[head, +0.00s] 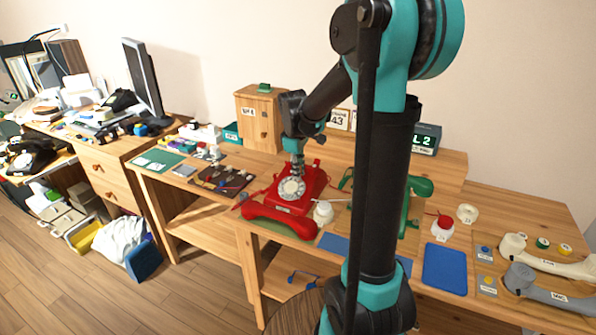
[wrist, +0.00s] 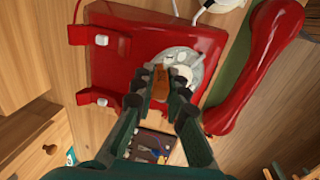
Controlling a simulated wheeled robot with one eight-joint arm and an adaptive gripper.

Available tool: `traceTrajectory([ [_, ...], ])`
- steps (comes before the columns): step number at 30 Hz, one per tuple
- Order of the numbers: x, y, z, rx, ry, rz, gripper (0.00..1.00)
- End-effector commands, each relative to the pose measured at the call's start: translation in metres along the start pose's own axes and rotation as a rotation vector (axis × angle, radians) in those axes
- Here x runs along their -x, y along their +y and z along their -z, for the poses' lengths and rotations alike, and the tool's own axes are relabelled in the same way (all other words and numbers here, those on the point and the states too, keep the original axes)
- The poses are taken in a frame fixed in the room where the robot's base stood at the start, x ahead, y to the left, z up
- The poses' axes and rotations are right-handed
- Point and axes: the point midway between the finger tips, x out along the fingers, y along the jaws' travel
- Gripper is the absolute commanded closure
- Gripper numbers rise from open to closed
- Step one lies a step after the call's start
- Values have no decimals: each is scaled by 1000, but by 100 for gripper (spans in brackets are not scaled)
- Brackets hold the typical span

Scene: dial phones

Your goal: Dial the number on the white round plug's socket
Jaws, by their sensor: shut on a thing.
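The red dial phone (head: 312,186) stands on the wooden desk, with its pale round dial (head: 292,188) facing up. Its red handset (head: 279,221) lies off the cradle along the front. A white round piece (head: 323,211), perhaps the plug, sits right of the phone; a white piece with a cord (wrist: 224,5) shows at the wrist view's top edge. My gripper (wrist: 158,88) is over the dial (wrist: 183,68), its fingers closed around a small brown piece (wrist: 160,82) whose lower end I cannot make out. The fingers hide part of the dial. No socket number is readable.
A green phone (head: 413,205) stands partly behind my arm. A white piece with a red top (head: 442,229), a blue mat (head: 445,268), and cream (head: 548,258) and grey (head: 548,290) handsets lie at right. A wooden cabinet (head: 259,120) stands behind the phone.

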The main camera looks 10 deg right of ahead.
Motion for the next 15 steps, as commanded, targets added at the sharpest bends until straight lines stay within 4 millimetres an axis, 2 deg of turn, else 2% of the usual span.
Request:
traceTrajectory([
  [15,-2,-8,-10,0,0,0,100],
])
